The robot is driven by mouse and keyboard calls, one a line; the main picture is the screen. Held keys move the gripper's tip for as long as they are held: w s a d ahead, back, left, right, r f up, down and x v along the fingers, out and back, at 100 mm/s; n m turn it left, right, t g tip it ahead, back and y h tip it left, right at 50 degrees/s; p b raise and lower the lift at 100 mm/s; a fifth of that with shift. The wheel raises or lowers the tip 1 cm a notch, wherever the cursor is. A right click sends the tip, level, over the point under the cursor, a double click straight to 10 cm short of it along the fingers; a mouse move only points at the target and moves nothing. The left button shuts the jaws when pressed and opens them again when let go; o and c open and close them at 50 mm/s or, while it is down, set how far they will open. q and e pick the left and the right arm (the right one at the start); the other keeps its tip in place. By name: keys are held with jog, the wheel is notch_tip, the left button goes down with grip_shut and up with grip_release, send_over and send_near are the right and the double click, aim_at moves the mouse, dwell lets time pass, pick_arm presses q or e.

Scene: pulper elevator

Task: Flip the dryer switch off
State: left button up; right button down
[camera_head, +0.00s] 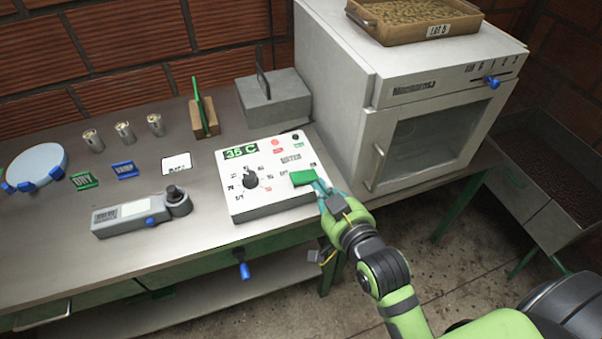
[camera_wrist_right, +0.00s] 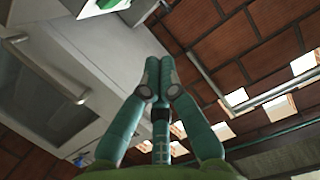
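The white control box (camera_head: 268,205) stands on the metal bench, with a green "35 C" display, a black knob (camera_head: 250,179) and printed labels. A green switch (camera_head: 303,178) is at its right side, between an "OFF" label on the left and another, partly hidden label on the right. My right gripper (camera_head: 319,186) is at the switch's right end; I cannot tell whether it touches. In the wrist view the fingers of this gripper (camera_wrist_right: 158,75) are together with nothing visible between them. A green piece (camera_wrist_right: 110,4) shows at that view's top edge. My left gripper is out of view.
A white dryer cabinet (camera_head: 340,85) with a glass door stands right behind the box, bearing a wooden tray of beans (camera_head: 415,35). A grey handheld meter (camera_head: 130,215), metal cups, tags and a grey block (camera_head: 273,105) are on the bench (camera_head: 60,265).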

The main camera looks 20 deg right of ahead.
jog(key=p, duration=0.2)
send_over(304, 177)
jog(key=s, duration=0.2)
jog(key=shift+s+a+f, duration=0.1)
jog(key=shift+a+f, duration=0.05)
jog(key=shift+f, duration=0.35)
jog(key=shift+a+f, duration=0.15)
jog(key=shift+f, duration=0.35)
jog(key=f, duration=0.3)
jog(key=shift+w+a+f, duration=0.15)
jog(key=shift+w+a, duration=0.15)
jog(key=shift+a+f+p, duration=0.1)
jog(key=shift+f+p, duration=0.2)
jog(key=shift+f, duration=0.25)
